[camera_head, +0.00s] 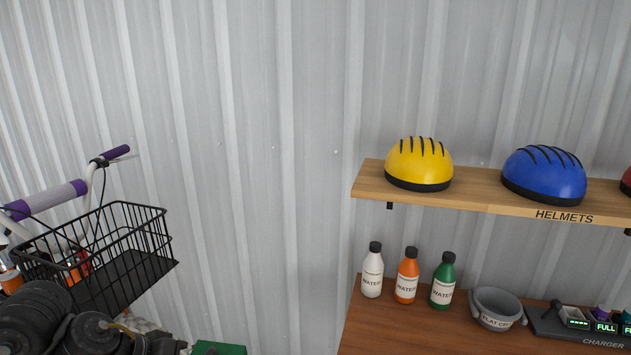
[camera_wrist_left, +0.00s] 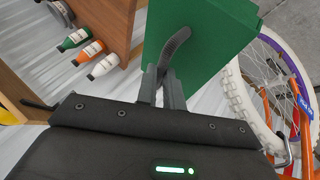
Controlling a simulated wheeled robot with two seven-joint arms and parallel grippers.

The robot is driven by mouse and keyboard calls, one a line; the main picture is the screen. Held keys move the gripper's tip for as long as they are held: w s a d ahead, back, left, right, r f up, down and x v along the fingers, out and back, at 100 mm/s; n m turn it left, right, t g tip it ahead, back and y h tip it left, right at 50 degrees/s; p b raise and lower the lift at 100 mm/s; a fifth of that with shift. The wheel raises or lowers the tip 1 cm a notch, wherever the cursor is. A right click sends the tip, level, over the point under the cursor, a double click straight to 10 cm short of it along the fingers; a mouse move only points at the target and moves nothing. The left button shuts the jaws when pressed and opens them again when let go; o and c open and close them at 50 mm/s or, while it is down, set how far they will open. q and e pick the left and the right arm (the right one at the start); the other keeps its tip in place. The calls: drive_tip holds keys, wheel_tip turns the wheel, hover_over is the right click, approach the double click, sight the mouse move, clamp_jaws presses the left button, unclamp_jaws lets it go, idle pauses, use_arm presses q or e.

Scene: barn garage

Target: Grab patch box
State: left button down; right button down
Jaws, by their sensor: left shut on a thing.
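A green box (camera_wrist_left: 207,40) with a curved dark handle (camera_wrist_left: 175,45) fills the upper middle of the left wrist view; I take it as the patch box. My left gripper (camera_wrist_left: 166,78) is shut on it at the handle. Any label on the box is not in sight. In the head view only a green edge of the box (camera_head: 219,348) shows at the bottom, beside my dark left arm. My right gripper is in neither view.
A bicycle with a black wire basket (camera_head: 120,262) stands at left. At right, a wooden bench (camera_head: 410,335) holds three water bottles (camera_head: 407,275), a grey bowl (camera_head: 497,308) and a charger (camera_head: 580,325). Above it, a shelf (camera_head: 470,190) carries yellow (camera_head: 418,163) and blue helmets (camera_head: 545,174).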

use_arm(q)
drive_tip(key=shift+s+d+f, duration=0.1)
drive_tip(key=shift+s+f, duration=0.25)
drive_tip(key=shift+s, duration=0.5)
